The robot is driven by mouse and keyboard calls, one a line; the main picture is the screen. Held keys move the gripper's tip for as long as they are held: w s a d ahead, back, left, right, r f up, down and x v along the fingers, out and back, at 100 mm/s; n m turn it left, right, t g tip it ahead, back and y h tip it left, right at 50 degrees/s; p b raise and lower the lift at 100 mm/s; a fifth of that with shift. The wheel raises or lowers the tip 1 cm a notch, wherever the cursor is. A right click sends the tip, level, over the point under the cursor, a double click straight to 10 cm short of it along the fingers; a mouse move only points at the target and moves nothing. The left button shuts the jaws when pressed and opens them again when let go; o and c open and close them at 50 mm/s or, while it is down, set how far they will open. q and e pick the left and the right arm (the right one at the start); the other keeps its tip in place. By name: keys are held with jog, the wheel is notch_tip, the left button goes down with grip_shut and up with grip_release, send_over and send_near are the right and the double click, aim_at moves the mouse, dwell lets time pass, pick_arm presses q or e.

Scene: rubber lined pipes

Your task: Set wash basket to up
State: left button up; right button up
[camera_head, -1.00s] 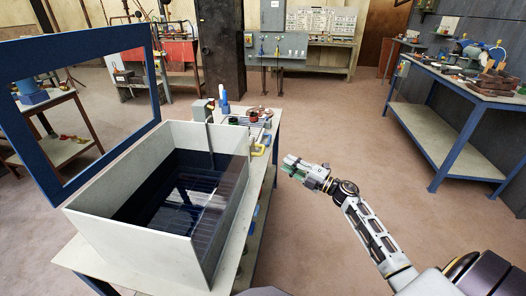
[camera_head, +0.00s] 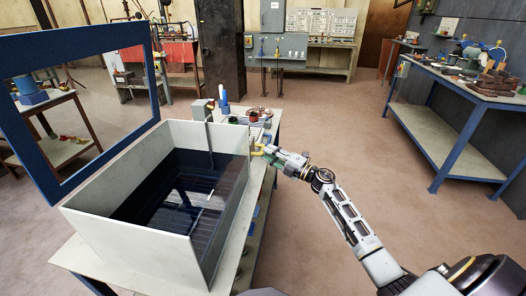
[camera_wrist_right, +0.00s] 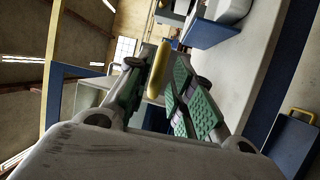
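The wash basin is an open pale grey tank (camera_head: 215,245) on a table, with dark liquid inside. A dark slatted shape, perhaps the wash basket (camera_head: 175,205), shows low in it; its edges are hard to tell. A grey upright bar (camera_head: 210,137) stands at the basin's back wall. A yellow handle (camera_head: 256,148) is by the basin's right back corner. My right gripper (camera_head: 268,151) is open beside this handle. In the right wrist view the yellow handle (camera_wrist_right: 158,70) appears between the separated green-padded fingers; contact cannot be told. My left gripper is out of view.
A blue open frame (camera_head: 40,160) stands behind and left of the basin. Small parts crowd the table's back end. A second yellow handle (camera_wrist_right: 300,115) shows in the right wrist view. A blue-legged workbench (camera_head: 440,130) is at right, with clear floor between.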

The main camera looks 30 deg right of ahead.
jog(key=shift+x, duration=1.85)
jog(key=shift+c, duration=0.5)
grip_shut()
